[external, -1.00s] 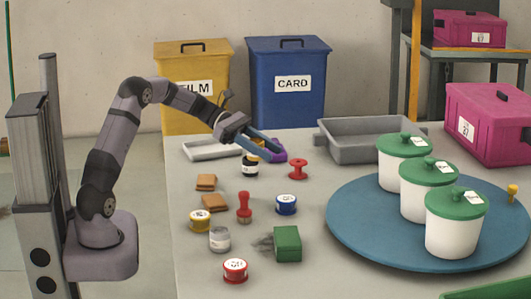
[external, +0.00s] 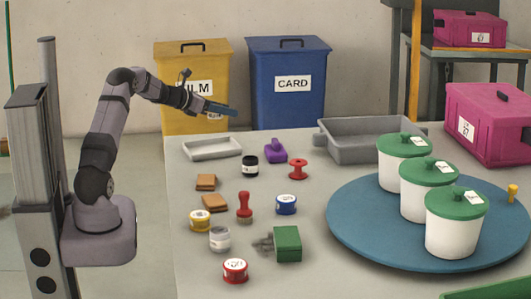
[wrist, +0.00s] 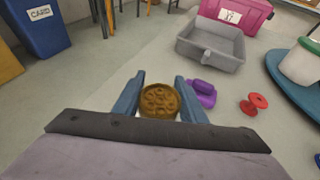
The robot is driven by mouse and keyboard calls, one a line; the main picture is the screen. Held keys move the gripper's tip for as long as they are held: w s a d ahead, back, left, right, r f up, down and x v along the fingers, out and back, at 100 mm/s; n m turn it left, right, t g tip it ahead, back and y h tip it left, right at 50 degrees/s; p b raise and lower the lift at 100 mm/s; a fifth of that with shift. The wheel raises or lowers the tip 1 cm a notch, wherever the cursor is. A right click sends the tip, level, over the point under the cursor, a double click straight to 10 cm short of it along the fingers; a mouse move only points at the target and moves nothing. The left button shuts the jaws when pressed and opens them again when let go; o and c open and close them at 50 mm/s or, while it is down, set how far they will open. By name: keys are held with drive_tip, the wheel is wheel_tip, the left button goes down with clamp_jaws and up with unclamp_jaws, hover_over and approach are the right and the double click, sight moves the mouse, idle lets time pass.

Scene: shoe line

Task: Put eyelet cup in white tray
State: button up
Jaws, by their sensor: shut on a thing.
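The eyelet cup (wrist: 160,101) is a round thing with a gold-brown, bumpy top, seen from above in the wrist view between my two blue fingers. My gripper (wrist: 160,82) is shut on it. In the external view my gripper (external: 234,110) is raised in front of the yellow bin, up and behind the white tray; the cup is hard to make out there. The white tray (external: 187,156) is shallow, looks empty, and lies at the table's back left corner. I cannot make it out in the wrist view.
A black-lidded jar (external: 250,167), a purple thing (external: 275,151) and a red spool (external: 298,169) are right of the tray. A grey bin (external: 365,154) stands farther right. Several small items lie in front. A blue turntable (external: 350,230) holds white pots with green lids.

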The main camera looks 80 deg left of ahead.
sight(219, 148)
drive_tip(key=shift+n+g+y, duration=0.4)
drive_tip(key=shift+n+y, duration=0.3)
drive_tip(key=shift+y, duration=0.1)
drive_tip(key=shift+s+a+f+b, duration=0.25)
drive_tip(key=shift+a+f+b, duration=0.25)
drive_tip(key=shift+f, duration=1.3)
drive_tip(key=shift+s+a+f+b, duration=0.3)
drive_tip(key=shift+f+b, duration=0.35)
drive_tip(key=shift+f, duration=1.15)
drive_tip(key=shift+s+a+f+b, duration=0.2)
drive_tip(key=shift+a+f+b, duration=0.3)
drive_tip(key=shift+f, duration=1.3)
drive_tip(key=shift+d, duration=0.1)
drive_tip(key=shift+f, duration=0.15)
drive_tip(key=o, duration=0.9)
drive_tip(key=shift+c, duration=0.2)
drive_tip(key=shift+s+r, duration=0.15)
drive_tip(key=shift+r, duration=0.1)
drive_tip(key=p+v, duration=0.1)
drive_tip(key=v, duration=1)
drive_tip(key=shift+s+d+r, duration=0.1)
drive_tip(key=shift+s+d, duration=0.1)
drive_tip(key=shift+s, duration=0.05)
